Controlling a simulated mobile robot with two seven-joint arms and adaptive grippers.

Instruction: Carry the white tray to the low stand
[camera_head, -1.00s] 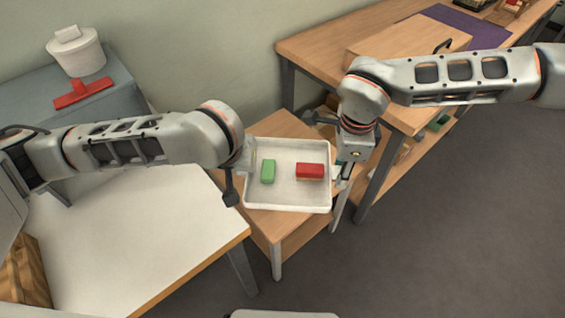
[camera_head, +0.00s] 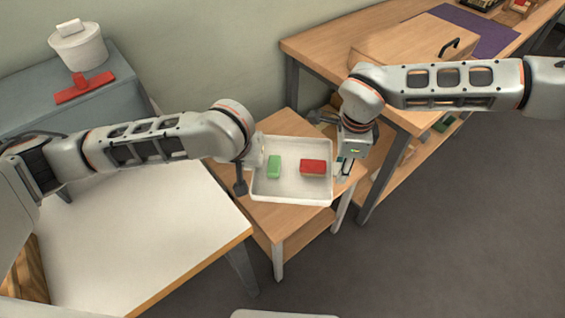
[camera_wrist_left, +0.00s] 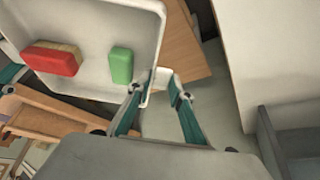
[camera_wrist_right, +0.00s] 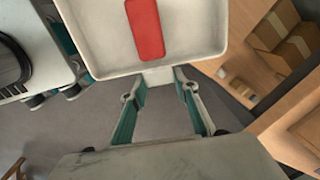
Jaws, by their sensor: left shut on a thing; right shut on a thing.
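The white tray (camera_head: 292,196) holds a green block (camera_head: 274,167) and a red block (camera_head: 312,167). It hangs level between my two grippers, over the low wooden stand (camera_head: 290,221) in the head view; whether it touches the stand top I cannot tell. My left gripper (camera_wrist_left: 160,88) is shut on the tray's left side. My right gripper (camera_wrist_right: 160,84) is shut on the tray's right side. The red block also shows in the right wrist view (camera_wrist_right: 145,28), and the green block in the left wrist view (camera_wrist_left: 121,66).
A white-topped table (camera_head: 130,240) stands at the left, close to the stand. A wooden workbench (camera_head: 310,45) with a lower shelf is at the right. A grey cabinet (camera_head: 40,112) bears a white pot (camera_head: 78,52) and a red T-shaped thing (camera_head: 85,88). Open floor lies at lower right.

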